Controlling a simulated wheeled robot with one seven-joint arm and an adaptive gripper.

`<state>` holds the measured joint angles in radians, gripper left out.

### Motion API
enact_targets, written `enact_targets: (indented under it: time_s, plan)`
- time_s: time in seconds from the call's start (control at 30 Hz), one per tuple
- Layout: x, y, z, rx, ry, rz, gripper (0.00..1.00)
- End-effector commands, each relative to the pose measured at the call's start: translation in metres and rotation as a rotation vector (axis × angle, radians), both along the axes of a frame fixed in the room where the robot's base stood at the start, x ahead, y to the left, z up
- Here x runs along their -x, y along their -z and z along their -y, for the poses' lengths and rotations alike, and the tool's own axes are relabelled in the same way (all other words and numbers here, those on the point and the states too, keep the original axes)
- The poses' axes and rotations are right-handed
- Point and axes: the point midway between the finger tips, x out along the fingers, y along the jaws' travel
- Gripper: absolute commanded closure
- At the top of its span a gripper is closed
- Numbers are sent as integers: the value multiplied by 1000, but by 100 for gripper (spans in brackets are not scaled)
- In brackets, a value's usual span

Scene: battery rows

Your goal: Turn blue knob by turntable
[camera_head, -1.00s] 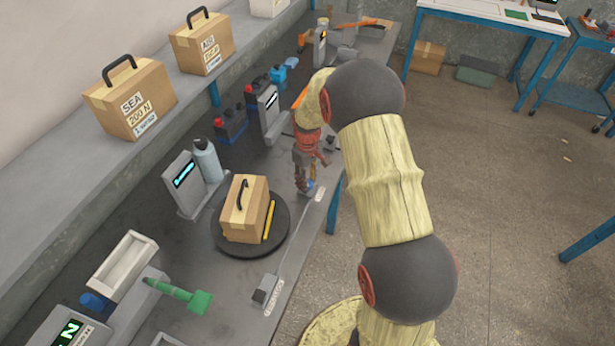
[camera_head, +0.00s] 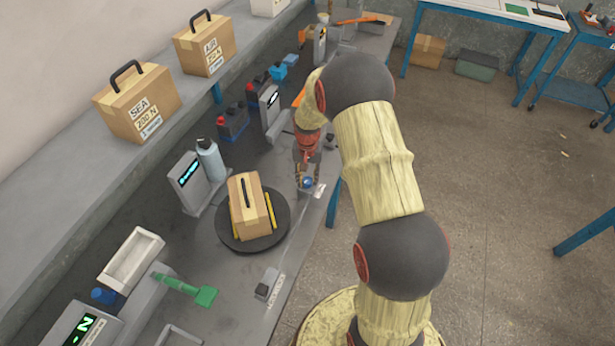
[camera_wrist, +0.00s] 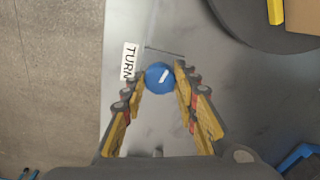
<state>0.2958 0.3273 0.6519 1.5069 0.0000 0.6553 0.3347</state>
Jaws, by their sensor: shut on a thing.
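The blue knob (camera_wrist: 159,77) with a white pointer mark sits on the bench beside a white label reading "TURN" in the wrist view. It also shows small in the head view (camera_head: 307,183). My gripper (camera_wrist: 158,80) is shut on the knob, one fingertip on each side. In the head view my gripper (camera_head: 305,180) points down at the bench's front edge. The dark round turntable (camera_head: 280,238) bears a cardboard box (camera_head: 249,212) with a dark handle and yellow strips beside it. Its edge also shows at the wrist view's upper right (camera_wrist: 250,38).
A display unit (camera_head: 188,180) and a grey bottle (camera_head: 210,160) stand behind the turntable. A small block (camera_head: 267,284) lies at the bench's front edge. A green tool (camera_head: 190,290) and a white tray (camera_head: 132,258) are lower left. Labelled boxes stand on the shelf above.

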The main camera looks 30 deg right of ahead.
Motion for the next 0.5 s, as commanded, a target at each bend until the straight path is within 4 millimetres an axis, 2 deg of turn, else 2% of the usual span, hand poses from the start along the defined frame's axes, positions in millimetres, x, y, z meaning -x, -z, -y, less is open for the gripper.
enact_targets:
  time_s: [0.2, 0.5]
  plan:
    - [0, -1, 0, 0, 123, 0, 96]
    - [0, 0, 0, 0, 203, 0, 96]
